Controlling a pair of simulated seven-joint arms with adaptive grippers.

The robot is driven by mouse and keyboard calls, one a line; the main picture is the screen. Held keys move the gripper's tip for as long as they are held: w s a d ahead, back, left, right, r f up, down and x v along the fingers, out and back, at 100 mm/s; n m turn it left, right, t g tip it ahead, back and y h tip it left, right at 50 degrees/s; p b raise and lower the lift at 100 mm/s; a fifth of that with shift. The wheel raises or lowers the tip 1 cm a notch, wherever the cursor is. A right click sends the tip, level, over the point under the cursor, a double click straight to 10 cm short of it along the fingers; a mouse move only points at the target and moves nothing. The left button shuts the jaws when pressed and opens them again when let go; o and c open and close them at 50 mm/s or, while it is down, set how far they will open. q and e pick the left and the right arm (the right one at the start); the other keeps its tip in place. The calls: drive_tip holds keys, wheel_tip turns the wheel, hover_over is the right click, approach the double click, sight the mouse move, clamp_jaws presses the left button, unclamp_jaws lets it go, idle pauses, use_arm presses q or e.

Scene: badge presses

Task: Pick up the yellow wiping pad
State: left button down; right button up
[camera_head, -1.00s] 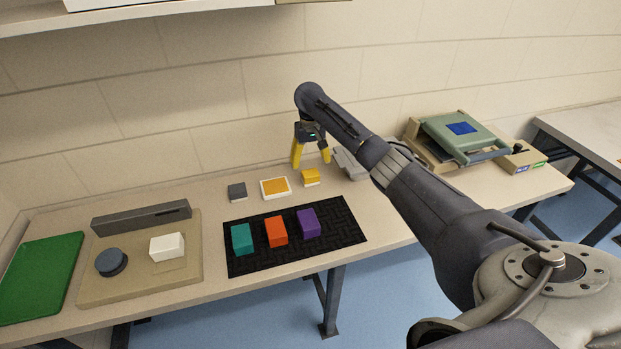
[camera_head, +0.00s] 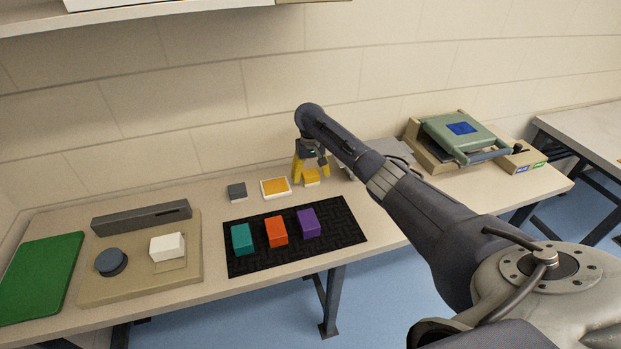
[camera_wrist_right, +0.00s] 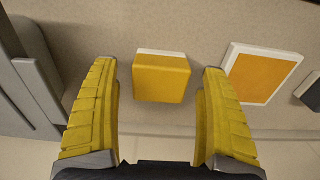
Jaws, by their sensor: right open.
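The yellow wiping pad (camera_head: 311,177) is a small block with a pale layer underneath, resting on the bench near the wall. It also shows in the right wrist view (camera_wrist_right: 161,78), upper middle, lying ahead of and between the two yellow fingers. My right gripper (camera_head: 312,174) is open just above and around the pad in the head view; in the wrist view the right gripper (camera_wrist_right: 160,100) shows a gap on each side of the pad, with no contact visible. My left gripper is not in view.
An orange-topped white tray (camera_head: 275,188) and a grey block (camera_head: 237,191) sit left of the pad. A black mat (camera_head: 340,236) with teal, orange and purple blocks lies in front. A grey device (camera_wrist_right: 30,80) stands close beside one finger. A green press (camera_head: 455,135) is farther right.

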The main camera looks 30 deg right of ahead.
sight(311, 173)
drive_tip(key=shift+c, duration=0.3)
drive_tip(key=c, duration=1.2)
wheel_tip(311, 173, up, 20)
drive_tip(key=shift+r, duration=0.1)
